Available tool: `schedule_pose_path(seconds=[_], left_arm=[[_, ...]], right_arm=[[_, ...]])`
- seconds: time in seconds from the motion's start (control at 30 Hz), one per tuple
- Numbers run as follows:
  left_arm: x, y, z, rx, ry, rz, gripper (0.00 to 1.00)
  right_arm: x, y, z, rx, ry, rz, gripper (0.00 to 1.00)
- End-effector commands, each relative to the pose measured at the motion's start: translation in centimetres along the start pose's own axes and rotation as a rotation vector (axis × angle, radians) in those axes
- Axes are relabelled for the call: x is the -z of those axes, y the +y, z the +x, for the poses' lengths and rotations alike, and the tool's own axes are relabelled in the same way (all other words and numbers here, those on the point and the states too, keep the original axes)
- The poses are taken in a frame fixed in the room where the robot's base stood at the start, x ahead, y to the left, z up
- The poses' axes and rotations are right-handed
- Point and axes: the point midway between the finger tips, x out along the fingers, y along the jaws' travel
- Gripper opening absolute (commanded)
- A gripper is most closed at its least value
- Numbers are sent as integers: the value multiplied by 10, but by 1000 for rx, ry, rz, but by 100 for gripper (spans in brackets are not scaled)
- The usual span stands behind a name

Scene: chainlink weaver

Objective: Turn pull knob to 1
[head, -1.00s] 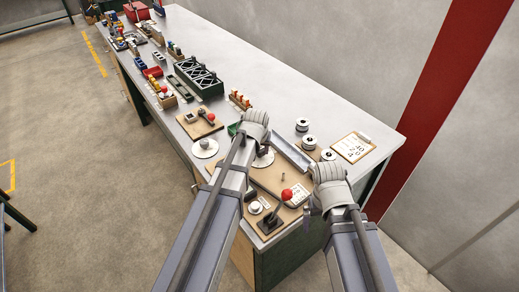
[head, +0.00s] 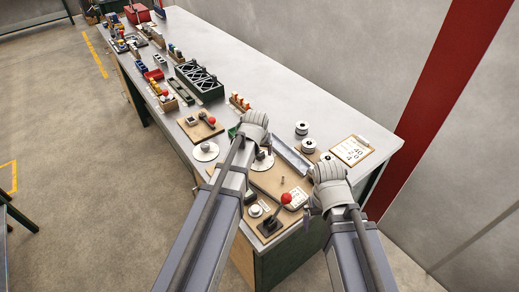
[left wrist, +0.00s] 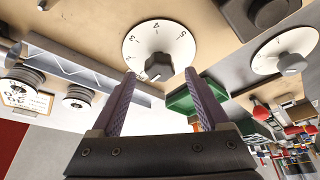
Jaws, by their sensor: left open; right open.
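A white round dial with dark numbers and a grey knob (left wrist: 158,66) at its centre is close in front of my left gripper (left wrist: 160,76) in the left wrist view. The numbers 3, 4 and 5 can be read. The gripper's two fingers are open, one toward each side of the knob, with no contact that I can make out. This dial (head: 263,161) is partly hidden by my left arm in the head view. A second dial with a knob (left wrist: 291,63) also shows in the head view (head: 205,151). My right gripper (head: 312,206) is open, its fingers hardly visible.
A red-balled lever (head: 286,198) stands close to my right gripper. White spools (head: 302,128) and a clipboard (head: 352,150) lie toward the right. A metal channel (head: 291,158) runs beside the near dial. The far right table surface (head: 290,80) is clear.

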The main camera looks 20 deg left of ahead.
Motion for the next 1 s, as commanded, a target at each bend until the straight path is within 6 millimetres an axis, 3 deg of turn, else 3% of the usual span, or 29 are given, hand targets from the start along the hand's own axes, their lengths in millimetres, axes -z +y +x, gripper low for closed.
schedule_pose_path(seconds=[0.1,0.37,1.0], left_arm=[[1,0,-24,0,0,0,79],[1,0,-53,0,0,0,79],[0,0,-46,0,0,0,79]], right_arm=[[-1,2,-22,0,0,0,100],[-3,5,-49,0,0,0,100],[-2,4,-42,0,0,0,100]])
